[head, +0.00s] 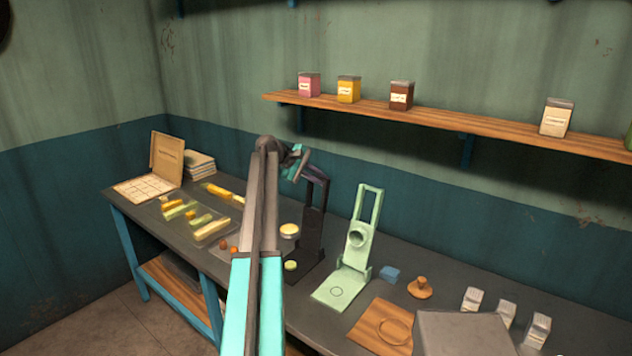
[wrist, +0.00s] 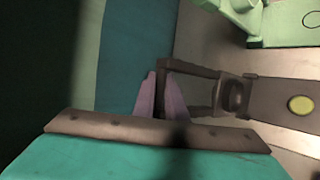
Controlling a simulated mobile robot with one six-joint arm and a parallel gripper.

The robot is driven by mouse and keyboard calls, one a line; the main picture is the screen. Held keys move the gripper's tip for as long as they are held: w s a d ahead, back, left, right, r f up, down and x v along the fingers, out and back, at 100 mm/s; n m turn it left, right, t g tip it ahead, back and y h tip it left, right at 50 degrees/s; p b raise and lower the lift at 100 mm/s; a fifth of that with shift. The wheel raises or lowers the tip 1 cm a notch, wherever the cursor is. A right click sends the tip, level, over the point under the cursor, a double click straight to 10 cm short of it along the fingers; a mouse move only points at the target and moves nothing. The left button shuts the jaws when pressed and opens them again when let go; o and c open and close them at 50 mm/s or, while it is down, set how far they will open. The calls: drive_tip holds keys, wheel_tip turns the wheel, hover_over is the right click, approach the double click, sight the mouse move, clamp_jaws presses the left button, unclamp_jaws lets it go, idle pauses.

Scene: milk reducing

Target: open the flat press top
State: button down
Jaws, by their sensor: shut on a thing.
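The black press stands on the workbench with its top (head: 312,228) raised to about upright above its base (head: 302,272). A pale yellow-green disc (head: 291,265) lies on that base; the disc (wrist: 301,105) also shows in the wrist view. My gripper (head: 299,170) is at the upper end of the raised top. In the wrist view my gripper (wrist: 161,85) is shut on the top's dark frame-shaped handle (wrist: 190,68). My arm hides part of the bench left of the press.
A pale green press (head: 357,240), also open, stands close to the right. A blue block (head: 389,274), wooden stamp (head: 420,288) and wooden board (head: 367,326) lie beyond it. A tray with yellow and green pieces (head: 210,230) is at left. A shelf (head: 440,118) with jars runs above.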

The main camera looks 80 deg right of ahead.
drive_tip(key=shift+s+d+f, duration=0.15)
drive_tip(key=shift+s, duration=0.05)
drive_tip(key=c, duration=1.8)
unclamp_jaws()
drive_tip(key=b+v, duration=0.4)
drive_tip(key=v, duration=1)
